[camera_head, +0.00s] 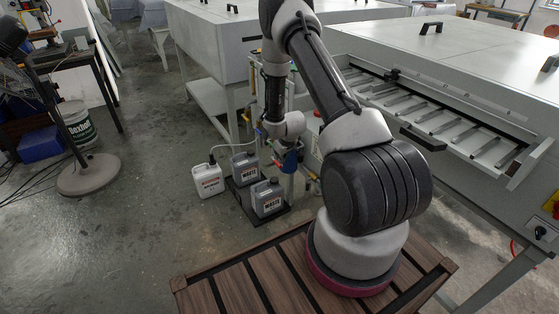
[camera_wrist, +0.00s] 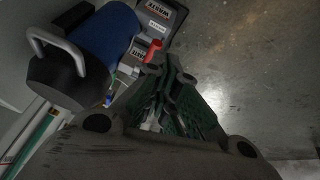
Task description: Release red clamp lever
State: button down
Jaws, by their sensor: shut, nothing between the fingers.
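The red clamp lever (camera_wrist: 152,50) shows in the wrist view as a small bent red piece just beyond my fingertips. It is right of a blue cylinder (camera_wrist: 105,35). My gripper (camera_wrist: 166,66) is shut and empty, its fingers pointing up the picture toward the lever. The fingertips overlap the lever's lower end in the picture; I cannot tell if they touch it. In the head view a blue body (camera_head: 290,160) shows below my wrist.
Grey waste canisters (camera_head: 268,198) and a white jug (camera_head: 207,180) stand on the floor beside the piping. In the wrist view a dark cap with a metal handle (camera_wrist: 58,50) is at upper left. Floor is open at left.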

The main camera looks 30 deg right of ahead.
jog(key=s+r, duration=0.1)
jog(key=s, duration=0.6)
jog(key=shift+r, duration=0.3)
jog(key=shift+a, duration=0.1)
